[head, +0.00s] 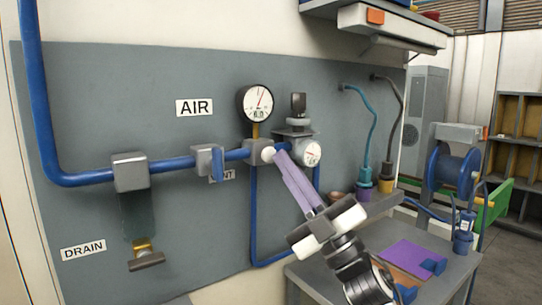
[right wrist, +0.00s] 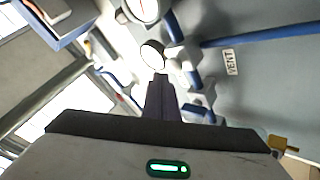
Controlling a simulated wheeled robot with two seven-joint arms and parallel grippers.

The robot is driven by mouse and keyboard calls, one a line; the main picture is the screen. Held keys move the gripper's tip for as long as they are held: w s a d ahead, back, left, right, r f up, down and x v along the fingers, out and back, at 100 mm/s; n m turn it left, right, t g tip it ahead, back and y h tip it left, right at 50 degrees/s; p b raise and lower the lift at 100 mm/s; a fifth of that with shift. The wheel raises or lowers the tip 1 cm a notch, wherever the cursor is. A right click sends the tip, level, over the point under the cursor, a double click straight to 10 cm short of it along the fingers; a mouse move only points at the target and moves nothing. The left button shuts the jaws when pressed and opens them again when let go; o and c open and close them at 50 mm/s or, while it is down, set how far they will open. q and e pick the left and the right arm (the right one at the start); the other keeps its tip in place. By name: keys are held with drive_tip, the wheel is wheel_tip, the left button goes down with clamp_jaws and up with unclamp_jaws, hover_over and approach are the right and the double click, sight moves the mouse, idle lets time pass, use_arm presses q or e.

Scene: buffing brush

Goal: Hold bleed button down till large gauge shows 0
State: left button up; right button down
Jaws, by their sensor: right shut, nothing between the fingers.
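The large gauge (head: 255,103) is a white dial on the grey wall panel. Its needle points up and slightly right, and its small digital window seems to read 6.0. The white round bleed button (head: 267,154) sits on a grey block below it; it also shows in the right wrist view (right wrist: 152,55). My right gripper (head: 280,158) is shut and empty, its long fingers pointing up-left with the tips right at the button. In the right wrist view the fingertips (right wrist: 159,78) overlap the button's lower edge; I cannot tell whether they press it. My left gripper is out of view.
A smaller gauge (head: 311,152) with a black-knobbed regulator (head: 298,105) stands just right of the button. A blue pipe and blue valve handle (head: 217,163) lie to the left, partly covering a label. A workbench (head: 345,275) stands below right.

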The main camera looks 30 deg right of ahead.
drive_tip(key=shift+w, duration=0.2)
idle(0.6)
drive_tip(key=shift+w, duration=0.25)
drive_tip(key=shift+w+a, duration=0.1)
drive_tip(key=shift+w, duration=0.4)
idle(2.4)
drive_tip(key=shift+s, duration=0.1)
idle(1.9)
drive_tip(key=shift+s, duration=0.8)
drive_tip(key=shift+s, duration=0.1)
drive_tip(key=s, duration=0.5)
drive_tip(key=shift+d, duration=0.25)
drive_tip(key=shift+w, duration=0.1)
